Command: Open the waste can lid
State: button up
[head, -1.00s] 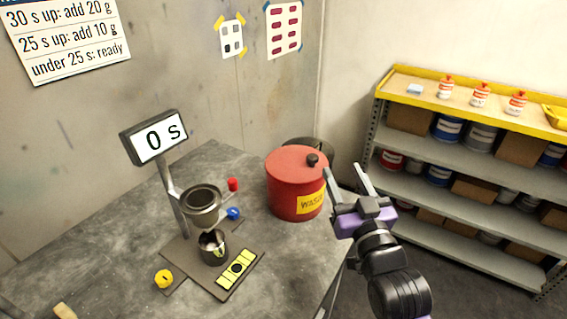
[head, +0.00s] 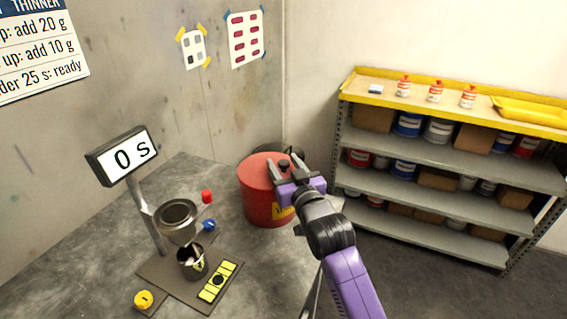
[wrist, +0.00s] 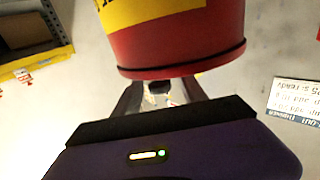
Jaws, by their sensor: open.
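Whether the fingers touch the can or knob I cannot tell.
Left of the can stand a timer display (head: 122,155) reading 0 s, a metal cup (head: 178,218) on a stand and a yellow button pad (head: 219,281). Red, blue and yellow caps lie nearby. A shelf rack (head: 450,150) with cans and boxes stands at right.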

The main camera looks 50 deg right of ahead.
jog(key=shift+w, duration=0.1)
grip_shut()
dwell(1.4)
